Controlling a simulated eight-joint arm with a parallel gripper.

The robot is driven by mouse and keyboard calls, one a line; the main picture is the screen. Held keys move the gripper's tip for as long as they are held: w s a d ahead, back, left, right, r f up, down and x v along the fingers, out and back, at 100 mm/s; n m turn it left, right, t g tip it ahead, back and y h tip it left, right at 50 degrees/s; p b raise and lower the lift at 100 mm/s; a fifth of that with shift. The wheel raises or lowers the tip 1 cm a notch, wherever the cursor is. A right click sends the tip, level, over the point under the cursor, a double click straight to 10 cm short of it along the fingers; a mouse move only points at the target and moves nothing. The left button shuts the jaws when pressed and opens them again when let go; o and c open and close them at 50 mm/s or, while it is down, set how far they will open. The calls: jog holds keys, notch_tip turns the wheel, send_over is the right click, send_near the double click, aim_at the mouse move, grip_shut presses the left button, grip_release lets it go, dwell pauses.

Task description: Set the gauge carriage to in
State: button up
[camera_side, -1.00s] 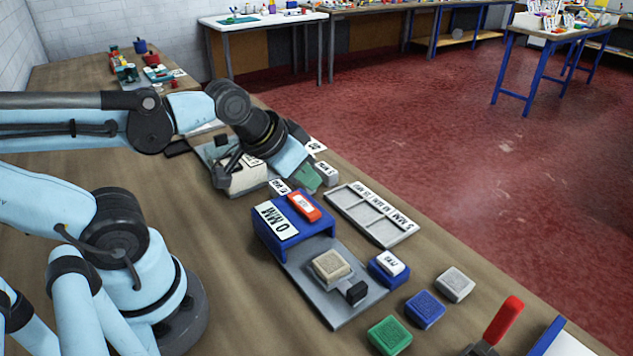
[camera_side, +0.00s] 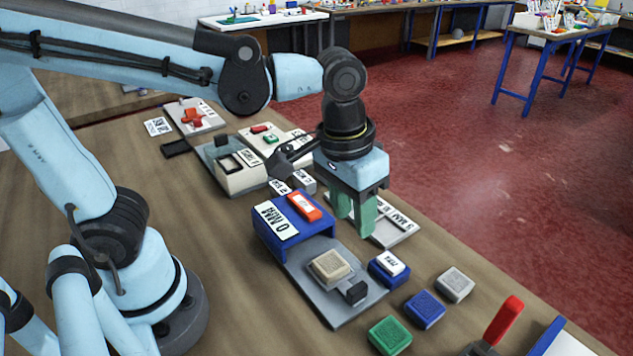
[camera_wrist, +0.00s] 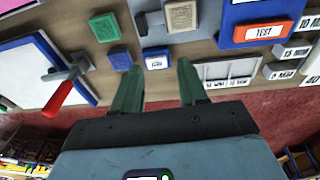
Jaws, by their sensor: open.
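The gauge has a blue housing (camera_side: 272,236) with a "0 MM" label and a red TEST button (camera_side: 305,206), set on a grey base plate (camera_side: 326,314). A beige swatch block (camera_side: 330,267) sits on the plate, outside the housing, and a black knob (camera_side: 356,292) is at its near end. I take these to be the carriage. In the wrist view the beige block (camera_wrist: 181,16) and housing (camera_wrist: 228,14) show at the top. My gripper (camera_side: 354,226) is open and empty, green fingers pointing down, above the grey tray beside the housing; its fingertips also show in the wrist view (camera_wrist: 159,66).
A small blue block with a white label (camera_side: 389,268) stands right of the plate. Blue (camera_side: 425,309), grey (camera_side: 455,284) and green (camera_side: 390,335) swatches lie nearby. The labelled grey tray (camera_side: 398,236) is partly hidden by my gripper. A red-handled tool (camera_side: 503,321) is at front right.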

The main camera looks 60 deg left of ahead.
aim_at(357, 287)
jog(key=shift+g+y, duration=0.3)
jog(key=shift+g, duration=0.4)
jog(key=shift+s+d+f, duration=0.15)
jog(key=shift+d+f, duration=0.45)
jog(key=shift+f, duration=1.4)
jog(key=shift+s+d+f, duration=0.1)
jog(key=shift+d+f, duration=0.5)
jog(key=shift+f, duration=1.45)
jog(key=shift+s+d+f, duration=0.15)
jog(key=shift+d+f, duration=0.45)
jog(key=shift+f, duration=1.4)
grip_shut()
